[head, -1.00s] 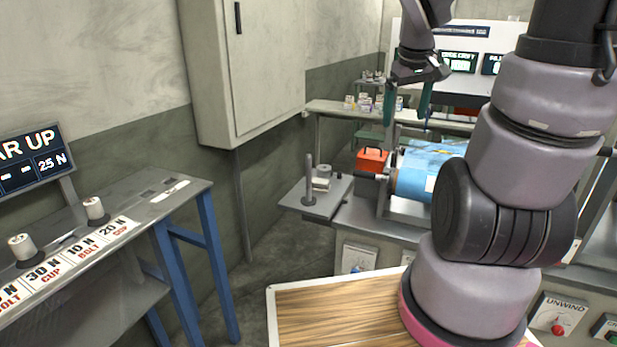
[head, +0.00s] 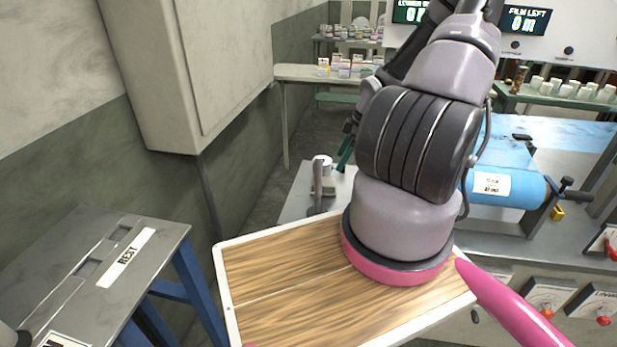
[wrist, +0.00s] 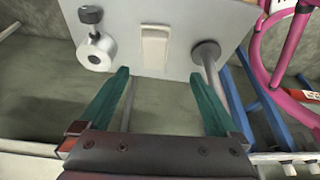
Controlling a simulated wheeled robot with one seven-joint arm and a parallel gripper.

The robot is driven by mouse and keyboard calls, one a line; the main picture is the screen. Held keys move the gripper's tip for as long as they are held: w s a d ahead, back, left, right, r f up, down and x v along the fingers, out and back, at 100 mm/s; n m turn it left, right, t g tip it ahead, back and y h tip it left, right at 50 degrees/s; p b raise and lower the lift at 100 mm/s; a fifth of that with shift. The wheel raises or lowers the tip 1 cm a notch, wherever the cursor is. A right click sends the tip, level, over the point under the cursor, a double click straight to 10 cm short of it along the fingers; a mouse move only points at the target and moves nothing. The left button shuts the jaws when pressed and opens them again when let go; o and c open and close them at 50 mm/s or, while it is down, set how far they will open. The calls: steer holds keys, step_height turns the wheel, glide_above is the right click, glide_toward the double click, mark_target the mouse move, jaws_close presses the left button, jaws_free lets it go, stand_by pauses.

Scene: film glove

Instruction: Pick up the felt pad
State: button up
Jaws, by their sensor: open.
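A small cream rectangular block, which looks like the felt pad (wrist: 154,47), lies on a grey metal plate (wrist: 180,20) in the wrist view. It sits between a white roll with a black knob and an upright metal post. My gripper (wrist: 160,75) is open, with its two green fingers apart and nothing between them. The fingertips are near the plate's edge, just short of the pad in the picture, one to each side of it. In the head view the plate (head: 292,208) shows left of my arm, which hides most of the gripper; part of a green finger (head: 345,153) shows.
The metal post (wrist: 207,57) and white roll (wrist: 99,54) stand close on either side of the pad. A blue film roll (head: 505,188) is right of my arm. A grey bench marked REST (head: 160,240) stands at left, under a wall cabinet (head: 160,75).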

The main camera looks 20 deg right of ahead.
glide_above(324, 182)
steer(key=s+d, duration=0.2)
step_height(324, 182, down, 5)
steer(key=shift+w+f, duration=0.1)
steer(key=shift+w, duration=0.05)
steer(key=x, duration=0.5)
steer(key=shift+w+f, duration=0.2)
steer(key=shift+w, duration=0.15)
steer(key=c, duration=1.5)
steer(key=shift+r, duration=0.1)
step_height(324, 182, up, 10)
steer(key=shift+f, duration=0.1)
